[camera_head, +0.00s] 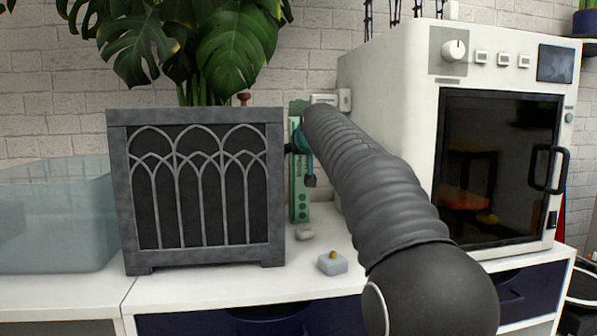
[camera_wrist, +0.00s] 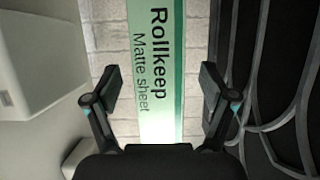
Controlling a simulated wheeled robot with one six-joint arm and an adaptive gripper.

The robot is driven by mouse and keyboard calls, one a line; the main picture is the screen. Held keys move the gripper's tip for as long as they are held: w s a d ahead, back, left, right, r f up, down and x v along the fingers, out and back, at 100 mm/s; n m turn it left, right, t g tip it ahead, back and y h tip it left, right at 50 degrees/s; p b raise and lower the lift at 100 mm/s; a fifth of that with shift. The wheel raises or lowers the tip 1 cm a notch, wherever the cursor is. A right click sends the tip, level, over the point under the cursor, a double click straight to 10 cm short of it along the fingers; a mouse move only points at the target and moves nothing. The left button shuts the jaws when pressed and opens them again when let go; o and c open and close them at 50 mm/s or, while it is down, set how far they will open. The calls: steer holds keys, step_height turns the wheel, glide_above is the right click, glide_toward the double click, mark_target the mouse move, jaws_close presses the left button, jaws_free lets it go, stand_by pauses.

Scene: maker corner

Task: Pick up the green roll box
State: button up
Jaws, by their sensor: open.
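The green roll box (camera_head: 299,200) is tall and narrow and stands upright between the dark planter and the white machine, close to the brick wall. My arm hides part of it in the head view. In the wrist view the green roll box (camera_wrist: 157,75) shows "Rollkeep Matte sheet" lettering and lies between the fingers in the picture. My gripper (camera_wrist: 160,88) is open, with one finger on each side of the box in the picture. I cannot tell how far the fingertips are from it. In the head view my gripper (camera_head: 305,165) is mostly hidden by my arm.
A dark planter (camera_head: 135,200) with arches and a leafy plant stands left of the box. A white machine (camera_head: 385,120) with a dark glass door stands right. A translucent bin (camera_head: 55,225) is far left.

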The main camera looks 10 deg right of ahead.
steer(key=x, duration=0.4)
steer(key=shift+f, duration=0.2)
steer(key=shift+r, duration=0.1)
steer(key=c, duration=1.6)
